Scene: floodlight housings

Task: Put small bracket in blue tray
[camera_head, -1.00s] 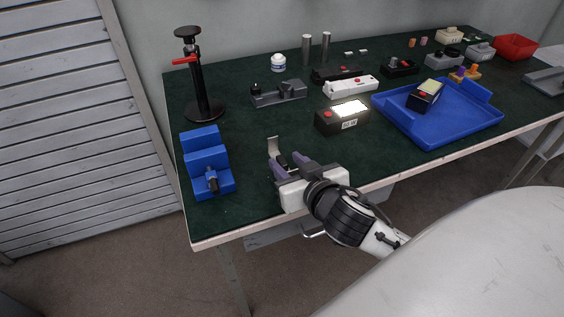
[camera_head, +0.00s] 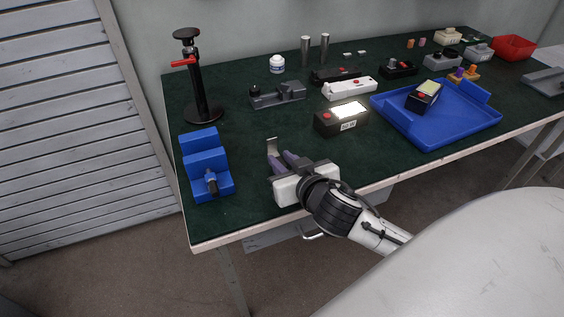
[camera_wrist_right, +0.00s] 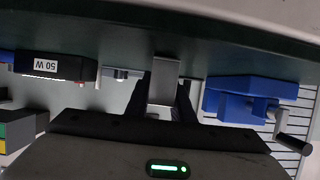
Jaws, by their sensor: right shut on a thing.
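The small bracket (camera_head: 272,146) is a grey, bent metal plate standing up at the tips of my right gripper (camera_head: 281,160). The right gripper is shut on it, low over the front left part of the green table. In the right wrist view the bracket (camera_wrist_right: 163,82) shows between the dark fingers, which hide part of it. The blue tray (camera_head: 465,112) lies to the right on the table, with a black lamp housing with a pale yellow top (camera_head: 424,95) in it. My left gripper is not in view.
A blue stepped block (camera_head: 205,160) stands left of my right gripper. A black 50 W lamp housing (camera_head: 341,118) lies between gripper and tray. A black stand with a red lever (camera_head: 196,80) is behind the block. A red bin (camera_head: 515,47) is far right.

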